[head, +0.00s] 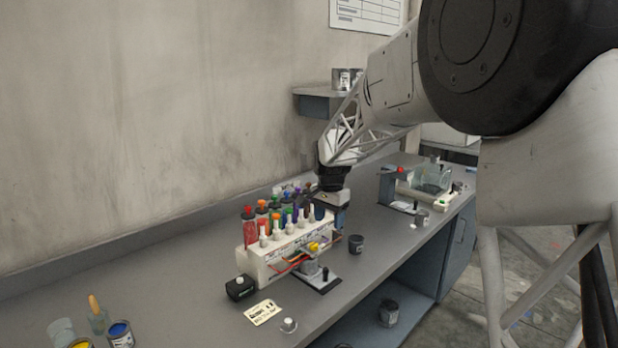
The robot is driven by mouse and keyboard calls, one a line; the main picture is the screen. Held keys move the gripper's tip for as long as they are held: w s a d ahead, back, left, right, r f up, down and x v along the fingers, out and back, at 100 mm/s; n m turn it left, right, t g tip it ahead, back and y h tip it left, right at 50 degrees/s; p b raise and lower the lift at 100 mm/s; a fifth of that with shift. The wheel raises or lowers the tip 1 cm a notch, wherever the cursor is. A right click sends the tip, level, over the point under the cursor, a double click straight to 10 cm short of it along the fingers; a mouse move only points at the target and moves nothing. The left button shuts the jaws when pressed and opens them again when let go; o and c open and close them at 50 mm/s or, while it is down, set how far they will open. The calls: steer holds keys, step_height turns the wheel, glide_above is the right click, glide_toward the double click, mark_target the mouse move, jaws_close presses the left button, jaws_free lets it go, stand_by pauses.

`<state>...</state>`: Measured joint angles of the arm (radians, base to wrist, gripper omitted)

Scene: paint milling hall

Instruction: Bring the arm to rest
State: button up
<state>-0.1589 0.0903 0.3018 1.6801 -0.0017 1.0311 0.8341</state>
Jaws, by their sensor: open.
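My arm reaches in from the right in the head view. My gripper (338,226) points down over the workbench (195,300), at the right end of a white rack (256,265). The rack holds several tubes with coloured caps and white-necked tops. The jaws are open and small in the picture. Whether they touch the rack or anything beside it I cannot tell. The gripper partly hides the rack's right end.
A dark cup (356,244) stands close right of the gripper. A glass tank (432,180) stands farther back. The bench's left middle is clear.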

steer(key=s+d+r+n+t, duration=0.1)
steer(key=s+d+r+n, duration=0.2)
steer(key=s, duration=0.8)
steer(key=s+d+r+n, duration=0.1)
steer(key=s+d+r, duration=0.35)
steer(key=s, duration=0.65)
steer(key=s+d+f+n, duration=0.1)
steer(key=s+d+f, duration=0.1)
steer(key=s, duration=1.1)
steer(key=s+d+f+n+t, duration=0.1)
steer(key=s+d+f+n, duration=0.1)
steer(key=s, duration=1)
steer(key=shift+s+d+f+n, duration=0.35)
steer(key=shift+d+f, duration=0.3)
steer(key=shift+f, duration=0.15)
